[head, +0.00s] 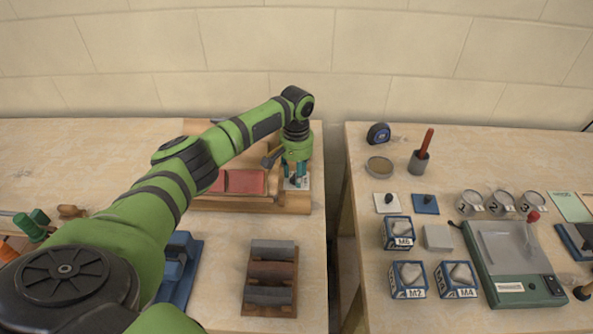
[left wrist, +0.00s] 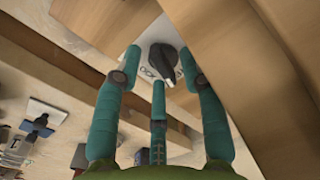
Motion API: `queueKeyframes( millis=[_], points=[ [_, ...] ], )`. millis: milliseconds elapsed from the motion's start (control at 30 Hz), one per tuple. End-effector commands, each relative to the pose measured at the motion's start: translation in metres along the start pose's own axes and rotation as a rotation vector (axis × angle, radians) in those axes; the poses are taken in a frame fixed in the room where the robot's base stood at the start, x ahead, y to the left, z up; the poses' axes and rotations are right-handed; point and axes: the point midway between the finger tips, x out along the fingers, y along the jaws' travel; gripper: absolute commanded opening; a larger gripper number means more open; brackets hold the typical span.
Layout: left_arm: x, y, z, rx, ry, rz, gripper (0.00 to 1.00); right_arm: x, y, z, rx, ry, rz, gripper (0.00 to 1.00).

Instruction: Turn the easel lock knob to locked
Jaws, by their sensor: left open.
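The easel lock knob (left wrist: 164,58) is black with a pointed grip and sits on a white plate (left wrist: 150,76) with small lock marks. The plate is fixed to the wooden easel (head: 250,203), seen at the back of the left table. My left gripper (left wrist: 160,64) is open, with its teal fingers spread around the knob. I cannot tell whether any finger touches it. In the head view my left gripper (head: 296,178) points down over the plate and hides the knob. My right gripper is in neither view.
Red panels (head: 240,182) lie on the easel. A rack with dark blocks (head: 271,272) stands in front of it. A gap separates the two tables. The right table holds blue-white boxes (head: 407,280), cups (head: 502,203) and a green scale-like device (head: 512,262).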

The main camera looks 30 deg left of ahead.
Motion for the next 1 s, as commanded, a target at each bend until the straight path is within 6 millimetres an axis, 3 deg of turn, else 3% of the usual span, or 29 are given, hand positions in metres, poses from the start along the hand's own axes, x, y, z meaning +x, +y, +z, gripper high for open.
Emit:
queueKeyframes(
  millis=[233, 267, 300, 367, 733, 1000],
  points=[
    [0.002, 0.000, 0.000, 0.000, 0.001, 0.000, 0.41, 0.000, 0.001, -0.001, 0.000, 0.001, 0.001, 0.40],
    [0.002, 0.000, 0.000, 0.000, 0.001, 0.000, 0.37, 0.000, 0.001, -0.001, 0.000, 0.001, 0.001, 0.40],
    [0.002, 0.000, 0.000, 0.000, 0.001, 0.000, 0.21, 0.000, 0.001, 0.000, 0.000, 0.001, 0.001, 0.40],
    [0.002, 0.000, 0.000, 0.000, 0.001, 0.000, 0.00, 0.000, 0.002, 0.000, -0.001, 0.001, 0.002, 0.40],
    [0.001, 0.000, 0.000, 0.019, 0.001, 0.000, 0.00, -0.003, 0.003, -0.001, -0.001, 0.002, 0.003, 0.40],
    [-0.001, 0.001, 0.001, 0.152, -0.002, 0.002, 0.00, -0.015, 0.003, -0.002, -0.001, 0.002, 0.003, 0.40]
  ],
)
